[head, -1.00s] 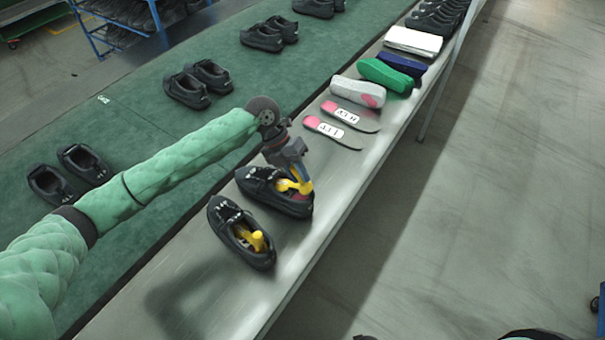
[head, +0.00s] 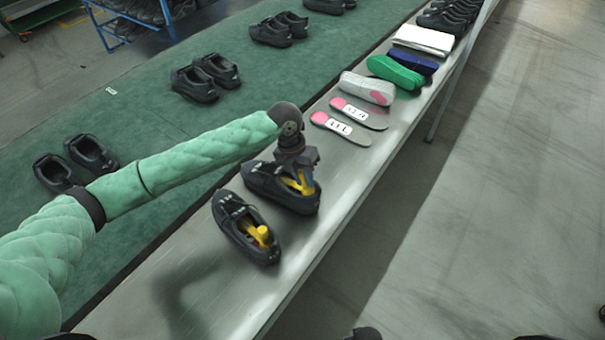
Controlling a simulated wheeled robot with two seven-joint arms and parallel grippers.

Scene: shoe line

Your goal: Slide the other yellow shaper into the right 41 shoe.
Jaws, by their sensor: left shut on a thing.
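Two black shoes stand side by side on the grey metal bench. The farther shoe (head: 262,180) is at my left gripper (head: 303,179), which points down over its opening. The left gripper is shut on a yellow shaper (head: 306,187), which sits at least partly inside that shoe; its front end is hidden. The nearer shoe (head: 232,214) holds another yellow shaper (head: 262,235), with its knob showing at the opening. My right gripper is not in view.
Two labelled insoles with pink heels (head: 340,129) (head: 366,118) lie beyond the shoes. Behind them are grey (head: 362,87), green (head: 393,72) and blue pieces, then a white stack (head: 423,40). The green conveyor (head: 150,125) carries several shoe pairs. The near bench end is clear.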

